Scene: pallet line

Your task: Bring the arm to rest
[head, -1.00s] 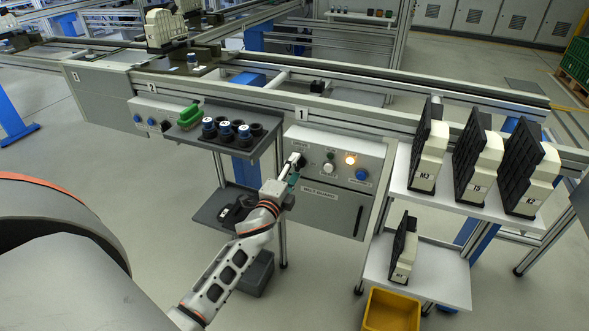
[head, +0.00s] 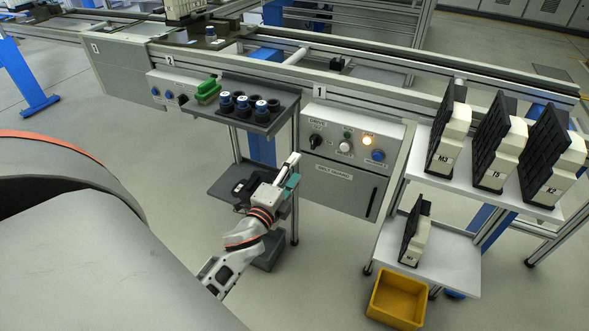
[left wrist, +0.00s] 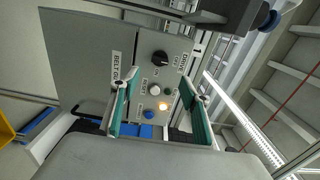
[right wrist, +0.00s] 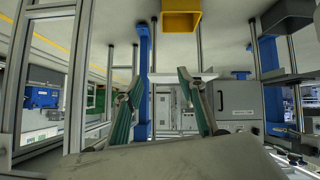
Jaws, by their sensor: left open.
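My left gripper (head: 291,172) is open and empty, left of the grey control panel (head: 325,125) and apart from it. In the left wrist view its two green-padded fingers (left wrist: 156,98) stand wide apart, with the panel beyond them. My right gripper (right wrist: 162,100) shows only in the right wrist view. Its fingers are apart with nothing between them.
A dark shelf (head: 262,122) with blue-capped items is above left of the left gripper, and a lower dark tray (head: 226,181) is beside it. White shelves (head: 455,262) with black-and-cream units stand at right, above a yellow bin (head: 398,298). Open floor lies in front.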

